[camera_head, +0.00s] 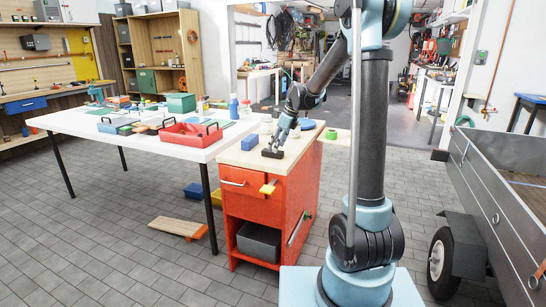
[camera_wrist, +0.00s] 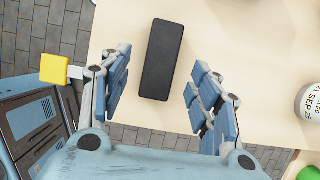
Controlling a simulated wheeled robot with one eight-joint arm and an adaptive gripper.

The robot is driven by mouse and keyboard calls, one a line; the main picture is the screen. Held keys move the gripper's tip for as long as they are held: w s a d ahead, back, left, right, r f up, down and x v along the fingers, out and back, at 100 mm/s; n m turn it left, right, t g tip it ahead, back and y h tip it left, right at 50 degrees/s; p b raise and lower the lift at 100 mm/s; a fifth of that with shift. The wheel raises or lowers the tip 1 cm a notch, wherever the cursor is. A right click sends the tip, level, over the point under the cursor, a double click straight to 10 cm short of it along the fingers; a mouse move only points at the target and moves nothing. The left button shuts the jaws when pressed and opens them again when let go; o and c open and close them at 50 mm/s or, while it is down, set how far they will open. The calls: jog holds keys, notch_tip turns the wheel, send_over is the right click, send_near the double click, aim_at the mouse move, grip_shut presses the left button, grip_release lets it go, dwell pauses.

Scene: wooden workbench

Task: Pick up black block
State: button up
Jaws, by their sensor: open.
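The black block (camera_wrist: 161,60) lies on the light wooden top of the workbench (camera_wrist: 240,70), near its front edge. In the wrist view it sits between and slightly beyond the open fingers of my gripper (camera_wrist: 158,97), with a gap on both sides. In the head view the black block (camera_head: 272,153) is a small dark shape on top of the red cabinet, and my gripper (camera_head: 278,141) is just above it. Nothing is held.
A white labelled container (camera_wrist: 309,102) is at the right in the wrist view. A yellow-ended handle (camera_head: 268,188) sticks out from the cabinet front. A white table (camera_head: 100,122) adjoins.

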aim_at(273, 154)
jog(key=shift+x, duration=1.25)
jog(key=shift+w+a+f, duration=0.15)
jog(key=shift+a+f, duration=0.1)
jog(key=shift+f, duration=0.25)
jog(key=shift+f, duration=0.2)
jog(key=c, duration=1.2)
